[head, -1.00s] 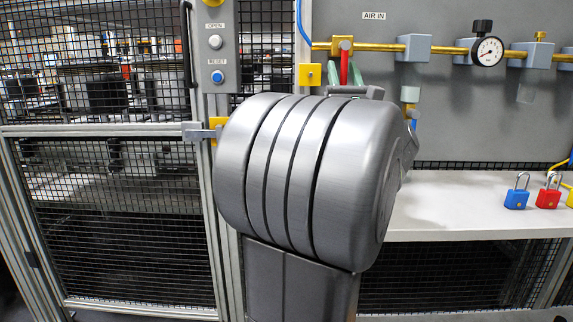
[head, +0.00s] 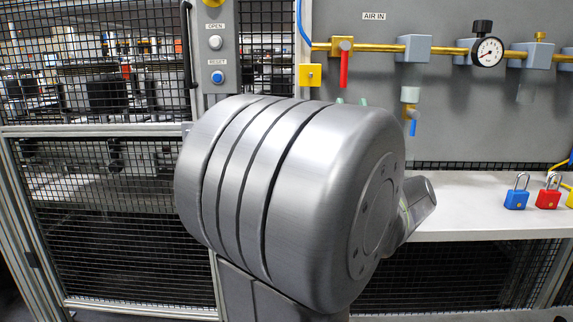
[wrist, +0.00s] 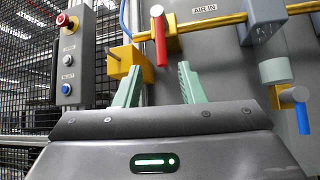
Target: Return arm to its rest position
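My gripper (wrist: 157,88) shows in the wrist view with its two green fingers spread apart and nothing between them. In the head view only the tips of the green fingers (head: 352,101) show above my large grey arm joint, which hides the rest of the gripper. Behind the fingers in the wrist view are a red valve handle (wrist: 160,40) hanging down from the brass pipe and a yellow block (wrist: 124,60). The fingers appear apart from both.
A grey panel carries the brass air pipe (head: 380,48), a pressure gauge (head: 487,51) and a blue-handled valve (head: 413,127). A white shelf (head: 460,215) holds padlocks, including a blue one (head: 516,198) and a red one (head: 547,197). A mesh fence and button box (head: 217,60) stand at left.

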